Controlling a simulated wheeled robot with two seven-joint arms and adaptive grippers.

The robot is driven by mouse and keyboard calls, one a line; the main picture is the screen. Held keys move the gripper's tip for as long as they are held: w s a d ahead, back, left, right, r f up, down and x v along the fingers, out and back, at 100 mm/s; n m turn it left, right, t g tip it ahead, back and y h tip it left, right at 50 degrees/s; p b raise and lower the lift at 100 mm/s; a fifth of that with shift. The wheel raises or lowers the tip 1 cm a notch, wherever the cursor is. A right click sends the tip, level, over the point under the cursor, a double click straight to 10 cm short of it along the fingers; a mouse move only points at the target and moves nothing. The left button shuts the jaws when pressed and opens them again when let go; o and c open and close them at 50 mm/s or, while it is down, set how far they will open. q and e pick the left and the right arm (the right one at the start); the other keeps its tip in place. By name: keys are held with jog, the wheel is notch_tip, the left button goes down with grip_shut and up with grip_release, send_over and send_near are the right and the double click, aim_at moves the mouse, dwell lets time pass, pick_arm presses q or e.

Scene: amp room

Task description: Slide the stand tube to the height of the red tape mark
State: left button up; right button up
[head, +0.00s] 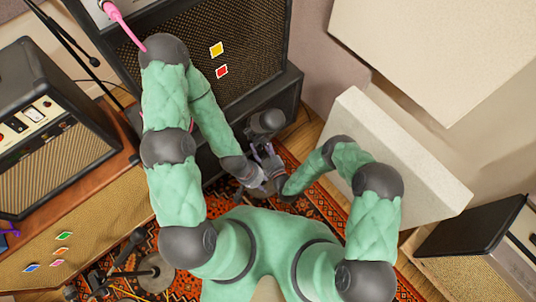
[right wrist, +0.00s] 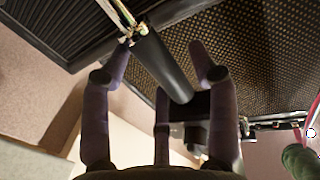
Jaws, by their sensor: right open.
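A dark cylinder (right wrist: 162,68), seemingly the stand tube, runs slanted between the two spread purple fingers of my right gripper (right wrist: 163,57) in the right wrist view. The fingers are apart; I cannot tell how far beyond them it lies. In the head view my left gripper (head: 264,160) is at the end of the left arm, low in front of the large amp. Its fingers are small and partly hidden, so its opening is unclear. My right arm ends close beside it. I cannot make out a red tape mark on the tube.
A tall amp (head: 240,40) with a yellow and a red tag stands behind the grippers. A smaller amp (head: 55,130) is at left, a pale panel (head: 400,165) at right. A mic stand base (head: 155,272) sits on the patterned rug (head: 300,170).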

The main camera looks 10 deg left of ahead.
jog(key=v, duration=1.1)
dwell(0.4)
jog(key=w+d+f+m+g+h+p, duration=0.2)
jog(key=w+d+m+g+h, duration=0.3)
jog(key=d, duration=0.3)
jog(key=s+d+r+m+g+h, duration=0.1)
jog(key=s+d+r+m+g, duration=0.1)
jog(key=s+d+r+g, duration=0.2)
jog(key=s+d+r+m+g+h, duration=0.1)
jog(key=s+d+r+m+g, duration=0.2)
jog(key=s, duration=0.7)
notch_tip(320, 180, up, 2)
jog(key=shift+d+r+g+p, duration=0.15)
jog(key=shift+d+g+p, duration=0.3)
jog(key=shift+d+g, duration=0.35)
